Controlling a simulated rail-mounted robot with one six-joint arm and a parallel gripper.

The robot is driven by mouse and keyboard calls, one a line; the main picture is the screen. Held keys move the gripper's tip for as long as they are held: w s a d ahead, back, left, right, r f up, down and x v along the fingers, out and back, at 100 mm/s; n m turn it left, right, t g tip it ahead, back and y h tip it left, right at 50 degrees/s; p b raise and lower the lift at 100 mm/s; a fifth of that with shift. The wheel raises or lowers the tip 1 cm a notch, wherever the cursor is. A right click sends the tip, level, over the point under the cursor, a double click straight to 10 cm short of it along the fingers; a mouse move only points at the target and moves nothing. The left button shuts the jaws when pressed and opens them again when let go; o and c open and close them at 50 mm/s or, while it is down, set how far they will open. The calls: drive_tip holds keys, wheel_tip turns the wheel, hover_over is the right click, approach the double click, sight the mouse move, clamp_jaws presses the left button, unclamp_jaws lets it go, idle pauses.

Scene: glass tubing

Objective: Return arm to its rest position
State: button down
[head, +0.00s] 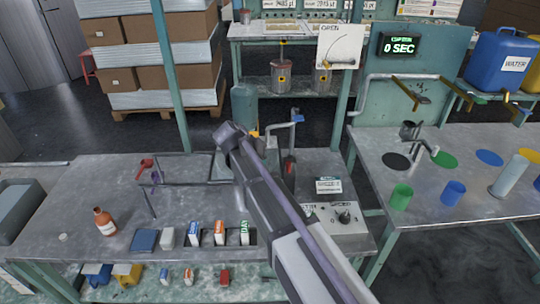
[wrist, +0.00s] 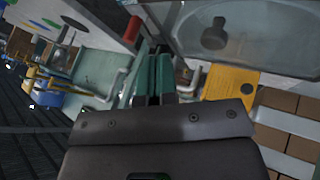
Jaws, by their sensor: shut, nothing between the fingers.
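My gripper (wrist: 153,98) shows in the wrist view as a dark body across the bottom, with narrow fingers at its top edge. The fingers are shut with nothing held between them. In the head view my arm rises from the lower right over the metal workbench (head: 90,205), up to a rounded grey joint. I cannot make out the fingers clearly in the head view. The wrist view is tilted and shows teal framework, a pipe (wrist: 118,88), a red handle (wrist: 132,30) and a yellow panel (wrist: 232,85) beyond the gripper.
A control box (head: 335,218) is at right. A second table (head: 475,190) holds a green cup (head: 401,197) and a blue cup (head: 453,193). A teal post (head: 172,75) rises behind.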

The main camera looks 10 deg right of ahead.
drive_tip(key=p+v, duration=0.1)
drive_tip(key=v, duration=0.2)
drive_tip(key=shift+s+a, duration=0.1)
drive_tip(key=s+d+f+n+g+y, duration=0.1)
drive_tip(key=s+d+n+y, duration=0.1)
drive_tip(key=s, duration=0.9)
drive_tip(key=s+d+f+n+g+y, duration=0.1)
drive_tip(key=s+d+y, duration=0.3)
drive_tip(key=s, duration=0.7)
drive_tip(key=shift+s+d+f+n+g+y, duration=0.3)
drive_tip(key=shift+d+f+n+g, duration=0.1)
drive_tip(key=shift+d+f+g, duration=0.4)
drive_tip(key=c, duration=1.8)
unclamp_jaws()
drive_tip(key=shift+r, duration=0.1)
